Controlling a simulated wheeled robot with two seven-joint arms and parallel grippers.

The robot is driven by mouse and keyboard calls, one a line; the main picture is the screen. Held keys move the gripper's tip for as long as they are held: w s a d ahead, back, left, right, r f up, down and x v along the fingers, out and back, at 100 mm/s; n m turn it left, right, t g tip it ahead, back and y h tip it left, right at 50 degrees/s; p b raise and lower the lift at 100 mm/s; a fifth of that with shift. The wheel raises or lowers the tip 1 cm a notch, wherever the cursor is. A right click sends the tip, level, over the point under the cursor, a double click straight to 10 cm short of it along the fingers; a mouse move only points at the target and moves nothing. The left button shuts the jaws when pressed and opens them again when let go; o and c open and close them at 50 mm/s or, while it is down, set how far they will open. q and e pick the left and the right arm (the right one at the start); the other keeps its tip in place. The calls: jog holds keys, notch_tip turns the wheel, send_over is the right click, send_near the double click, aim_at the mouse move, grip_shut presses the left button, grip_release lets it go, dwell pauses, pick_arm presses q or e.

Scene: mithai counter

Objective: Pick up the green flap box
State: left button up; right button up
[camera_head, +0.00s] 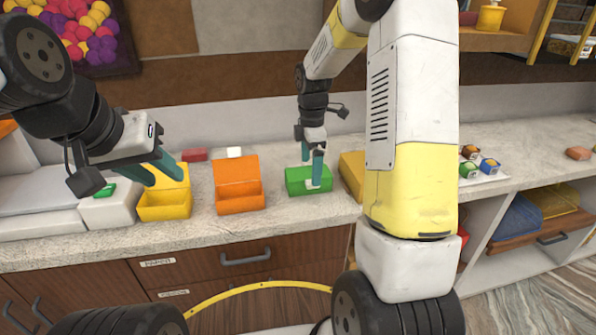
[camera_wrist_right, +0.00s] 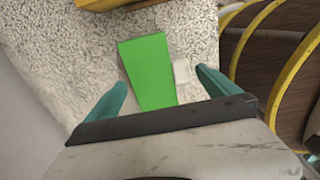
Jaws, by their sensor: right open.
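The green flap box (camera_head: 295,182) sits on the speckled counter, and its top looks closed. It also shows in the right wrist view (camera_wrist_right: 148,72). My right gripper (camera_head: 311,172) points down at the box, open, with a teal finger to either side in the wrist view (camera_wrist_right: 162,80). I cannot tell whether the fingers touch it. A small white piece (camera_wrist_right: 181,71) is beside the box, between it and one finger. My left gripper (camera_head: 167,180) is open, with its fingers in front of the yellow box (camera_head: 165,210) in the picture.
An orange box (camera_head: 240,200) with its flap up stands left of the green one. Another yellow box (camera_head: 352,170) stands to its right, partly behind my arm. A tray with small colored sweets (camera_head: 470,168) lies further right. Drawers are below the counter.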

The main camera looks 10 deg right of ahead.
aim_at(309, 175)
notch_tip(309, 175, down, 5)
jog(key=shift+r, duration=0.1)
jog(key=shift+w, duration=0.1)
jog(key=shift+a, duration=0.1)
jog(key=c, duration=1.2)
jog(key=shift+r, duration=0.1)
